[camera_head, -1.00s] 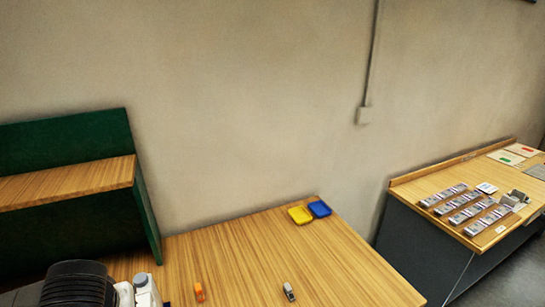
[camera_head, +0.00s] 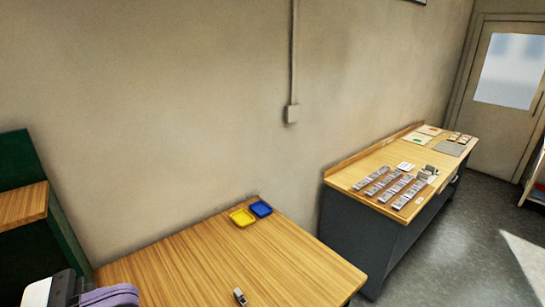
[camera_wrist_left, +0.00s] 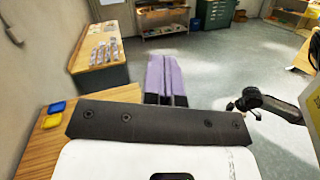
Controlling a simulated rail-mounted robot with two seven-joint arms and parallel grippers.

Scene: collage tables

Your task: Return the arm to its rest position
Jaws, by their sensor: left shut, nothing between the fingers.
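My left gripper (camera_head: 112,297) shows at the bottom left of the head view, with purple fingers beside a white wrist. In the left wrist view its two fingers (camera_wrist_left: 161,70) lie side by side, shut and empty, pointing out over the floor. The gripper touches nothing that I can see. The arm behind the wrist is mostly out of frame.
A wooden table (camera_head: 185,262) holds a yellow tray (camera_head: 242,217), a blue tray (camera_head: 261,208) and a small grey item (camera_head: 240,297). A side bench (camera_head: 352,178) holds several grey strips. A green shelf (camera_head: 70,245) stands left. Grey floor (camera_head: 450,245) is open at right.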

